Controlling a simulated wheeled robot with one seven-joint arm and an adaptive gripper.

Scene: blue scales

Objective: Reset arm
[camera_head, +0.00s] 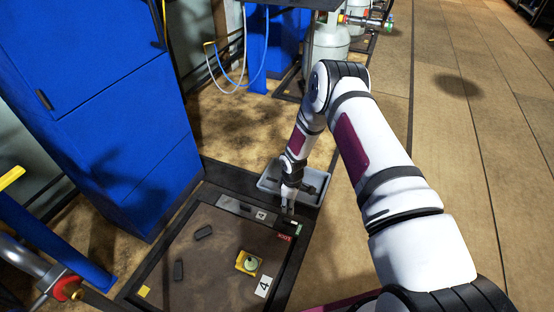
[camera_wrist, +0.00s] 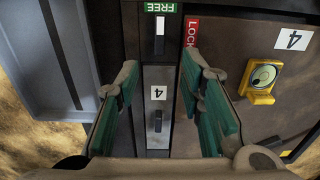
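My arm reaches down over a dark framed panel (camera_head: 215,262). My gripper (camera_head: 289,208) is at the panel's far right corner, by the grey tray. In the wrist view my gripper (camera_wrist: 160,78) has its two teal-padded fingers apart, with nothing held between them. Between and beyond the fingers lies a metal plate (camera_wrist: 157,85) with a "4" label and a small black knob (camera_wrist: 158,121). I cannot tell the exact height of the fingers above the plate.
A grey tray (camera_head: 268,187) sits past the panel. A yellow fixture (camera_head: 247,263) and two black pieces are on the panel. Blue cabinets (camera_head: 95,100) stand left; open floor lies right.

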